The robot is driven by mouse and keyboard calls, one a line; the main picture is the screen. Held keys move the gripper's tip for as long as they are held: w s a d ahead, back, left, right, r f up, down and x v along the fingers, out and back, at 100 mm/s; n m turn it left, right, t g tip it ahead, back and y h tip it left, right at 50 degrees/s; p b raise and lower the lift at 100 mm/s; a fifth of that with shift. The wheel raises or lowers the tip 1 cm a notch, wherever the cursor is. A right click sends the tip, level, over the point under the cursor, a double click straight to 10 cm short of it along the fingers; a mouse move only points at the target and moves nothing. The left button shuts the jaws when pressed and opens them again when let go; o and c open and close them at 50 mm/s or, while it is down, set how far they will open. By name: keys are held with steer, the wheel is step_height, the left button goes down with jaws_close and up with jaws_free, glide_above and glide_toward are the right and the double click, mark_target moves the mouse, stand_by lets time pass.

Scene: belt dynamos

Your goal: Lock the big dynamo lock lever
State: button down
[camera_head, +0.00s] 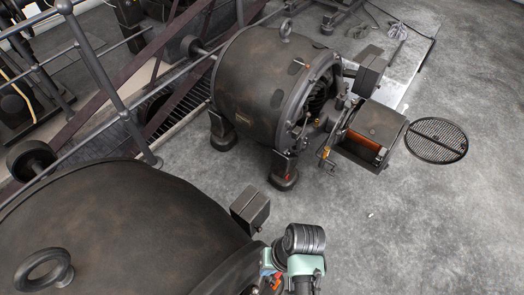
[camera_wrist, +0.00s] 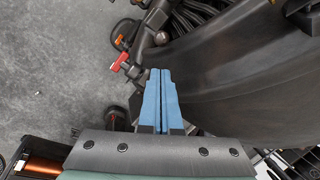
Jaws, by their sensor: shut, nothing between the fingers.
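The big dynamo is the dark, worn drum (camera_head: 110,235) at the lower left of the head view. Its curved dark body (camera_wrist: 235,60) fills the right of the wrist view. A small red-handled lever (camera_wrist: 119,62), which looks like the lock lever, sits on dark metal fittings beside the dynamo. My gripper (camera_wrist: 161,72) has two blue fingers pressed together and empty. Its tips are to the right of the red handle, apart from it in the picture. In the head view, my wrist covers much of this area.
A second dynamo (camera_head: 265,85) stands farther back, with an open box (camera_head: 375,125) on its right end. Metal railings (camera_head: 105,80) run along the left. A round floor grate (camera_head: 436,140) lies at the right. The grey floor at the lower right is clear.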

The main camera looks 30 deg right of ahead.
mark_target(255, 292)
steer(key=b+x, duration=0.1)
steer(key=x, duration=0.8)
steer(key=shift+s+d+t, duration=0.15)
steer(key=shift+s+t, duration=0.25)
steer(key=shift+s+d, duration=0.1)
steer(key=shift+s, duration=0.15)
